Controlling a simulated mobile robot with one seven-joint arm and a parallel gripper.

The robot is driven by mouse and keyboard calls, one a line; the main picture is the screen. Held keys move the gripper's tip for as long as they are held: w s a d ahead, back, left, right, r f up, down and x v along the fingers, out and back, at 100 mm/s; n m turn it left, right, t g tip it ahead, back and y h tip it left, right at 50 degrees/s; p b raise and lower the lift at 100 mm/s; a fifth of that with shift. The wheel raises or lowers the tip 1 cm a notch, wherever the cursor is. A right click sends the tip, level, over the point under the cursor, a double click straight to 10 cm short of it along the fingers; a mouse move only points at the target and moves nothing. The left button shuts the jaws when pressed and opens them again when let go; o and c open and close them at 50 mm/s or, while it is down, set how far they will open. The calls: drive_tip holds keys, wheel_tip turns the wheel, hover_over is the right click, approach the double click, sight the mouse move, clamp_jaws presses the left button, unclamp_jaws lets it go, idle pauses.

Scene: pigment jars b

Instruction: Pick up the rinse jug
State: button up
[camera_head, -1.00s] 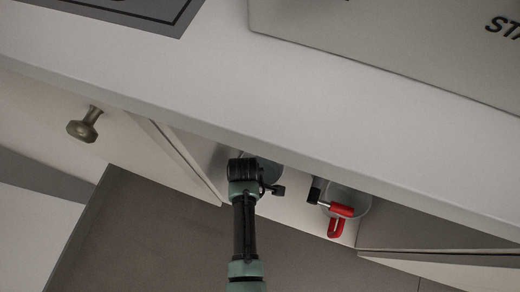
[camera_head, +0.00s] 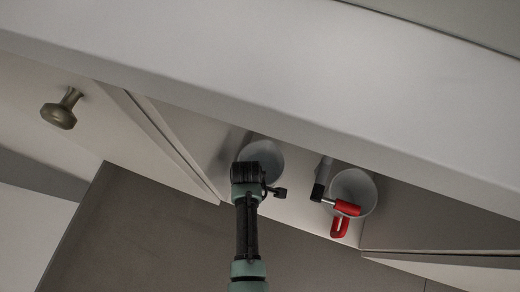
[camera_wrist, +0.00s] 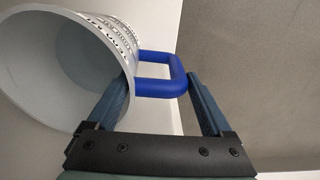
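A pale grey jug (camera_wrist: 45,65) with a blue handle (camera_wrist: 160,90) fills the left of the wrist view, its open mouth towards the camera. It also shows in the head view (camera_head: 266,155), partly hidden behind my wrist. My gripper (camera_wrist: 160,78) is open. The blue handle lies between its fingers, the left finger close to the jug's rim and the right finger outside the handle. Whether either finger touches is unclear. A second grey jug (camera_head: 357,182) with a red handle (camera_head: 340,226) stands to the right. No readable label tells which is the rinse jug.
A white counter edge (camera_head: 250,112) overhangs the jugs from above. A cabinet door with a knob (camera_head: 60,110) is at left. Open floor (camera_head: 150,240) lies below.

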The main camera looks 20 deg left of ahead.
clamp_jaws()
drive_tip(key=shift+r, duration=0.1)
